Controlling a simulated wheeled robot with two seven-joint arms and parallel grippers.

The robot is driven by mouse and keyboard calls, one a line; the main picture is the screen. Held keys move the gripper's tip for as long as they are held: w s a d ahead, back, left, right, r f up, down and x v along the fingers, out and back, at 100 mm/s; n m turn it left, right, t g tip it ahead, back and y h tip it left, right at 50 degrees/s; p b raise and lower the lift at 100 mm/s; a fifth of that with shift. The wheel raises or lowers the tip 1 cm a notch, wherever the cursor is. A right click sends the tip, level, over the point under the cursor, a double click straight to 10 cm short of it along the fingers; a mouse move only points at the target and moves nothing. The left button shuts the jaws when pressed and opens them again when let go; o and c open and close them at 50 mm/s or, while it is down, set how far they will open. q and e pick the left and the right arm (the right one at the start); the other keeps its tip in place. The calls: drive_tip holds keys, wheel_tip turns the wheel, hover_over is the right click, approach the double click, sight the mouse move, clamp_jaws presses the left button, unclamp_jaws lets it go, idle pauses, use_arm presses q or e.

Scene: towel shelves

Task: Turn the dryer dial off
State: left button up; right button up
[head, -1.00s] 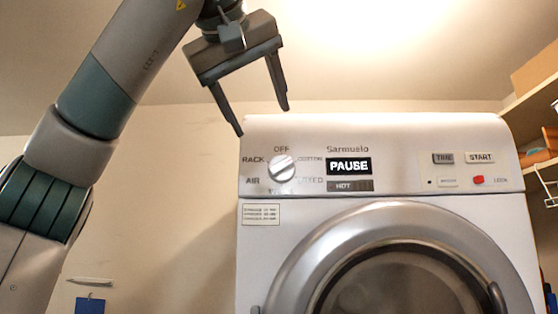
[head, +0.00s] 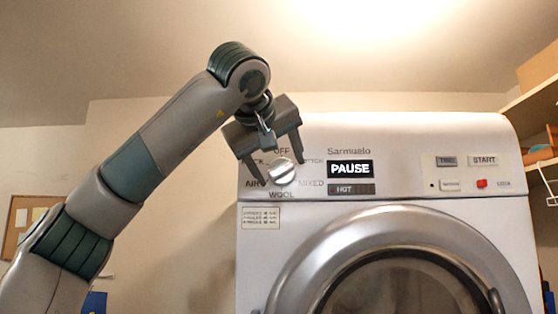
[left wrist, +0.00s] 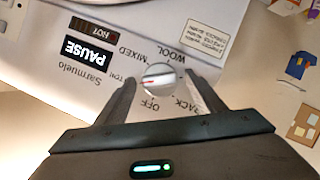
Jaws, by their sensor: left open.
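The dryer dial (head: 284,173) is a round silver knob at the left of the dryer's control panel, ringed by printed labels. In the left wrist view, which looks upside down, the dial (left wrist: 160,79) carries a red mark pointing towards the COTTON side, not at OFF. My left gripper (head: 281,170) is open at the dial, its fingers hiding parts of the labels. In the left wrist view the gripper (left wrist: 162,87) has one finger on each side of the dial; I cannot tell whether they touch it. My right gripper is not in view.
The white dryer (head: 410,150) has a display (head: 350,168) reading PAUSE, START and TIME buttons and a red light on the right. Its round door (head: 335,250) is below. A wooden shelf (head: 530,98) stands at the right.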

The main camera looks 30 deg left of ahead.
use_arm(q)
drive_tip(key=shift+w+f, duration=0.1)
drive_tip(key=shift+w, duration=0.05)
drive_tip(key=c, duration=0.9)
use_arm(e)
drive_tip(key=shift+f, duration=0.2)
